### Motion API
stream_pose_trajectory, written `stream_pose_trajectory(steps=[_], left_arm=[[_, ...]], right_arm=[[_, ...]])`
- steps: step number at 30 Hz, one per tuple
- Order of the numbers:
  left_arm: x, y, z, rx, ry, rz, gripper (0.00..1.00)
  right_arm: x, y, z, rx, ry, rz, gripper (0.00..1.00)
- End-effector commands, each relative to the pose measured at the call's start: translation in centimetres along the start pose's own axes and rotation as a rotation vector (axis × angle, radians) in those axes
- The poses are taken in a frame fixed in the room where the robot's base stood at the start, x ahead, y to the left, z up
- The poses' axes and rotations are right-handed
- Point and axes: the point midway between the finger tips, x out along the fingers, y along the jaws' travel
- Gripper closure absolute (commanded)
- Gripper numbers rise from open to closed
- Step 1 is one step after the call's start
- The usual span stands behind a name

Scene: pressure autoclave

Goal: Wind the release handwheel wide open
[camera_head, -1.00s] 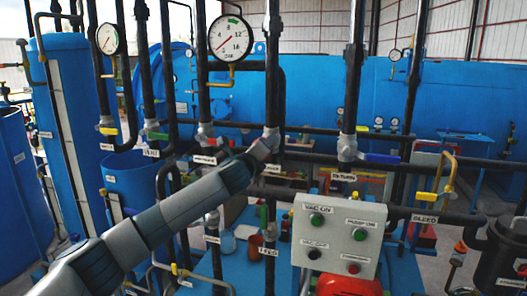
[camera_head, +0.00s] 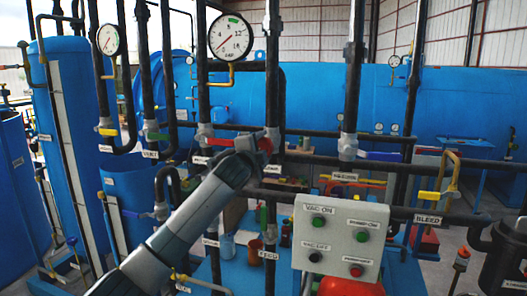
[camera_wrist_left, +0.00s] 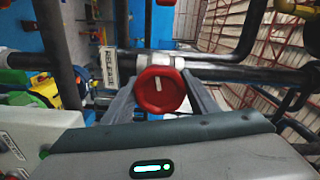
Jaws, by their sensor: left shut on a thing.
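The release handwheel is a small round red wheel with a white mark on its face (camera_wrist_left: 162,88). In the head view only part of it shows (camera_head: 265,145), beside a vertical dark pipe at the middle. My left gripper (camera_head: 256,143) reaches it from the lower left. In the wrist view the two grey fingers (camera_wrist_left: 162,100) stand either side of the wheel and are shut on it. The white mark is close to upright in that view. My right gripper is in neither view.
A large pressure gauge (camera_head: 231,37) hangs above the wheel. A grey control box (camera_head: 339,238) with several buttons stands below right. Vertical pipes surround the wheel closely. A blue valve lever (camera_head: 380,156) and a yellow one (camera_head: 428,196) lie to the right.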

Motion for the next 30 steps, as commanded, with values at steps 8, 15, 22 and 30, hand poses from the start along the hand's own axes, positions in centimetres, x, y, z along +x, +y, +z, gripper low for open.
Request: stream_pose_trajectory(steps=[8,15,22,30], left_arm=[[0.0,0.4,0.0,-0.267,-0.001,0.003,0.69],[0.0,0.4,0.0,-0.495,-0.001,0.002,0.69],[0.0,0.5,0.0,-0.713,-0.002,0.004,0.69],[0.0,0.4,0.0,-0.97,-0.002,0.004,0.69]], right_arm=[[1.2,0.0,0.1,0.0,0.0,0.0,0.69],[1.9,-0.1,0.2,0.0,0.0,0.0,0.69],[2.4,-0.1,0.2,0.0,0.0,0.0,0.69],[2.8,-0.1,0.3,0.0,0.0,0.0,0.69]])
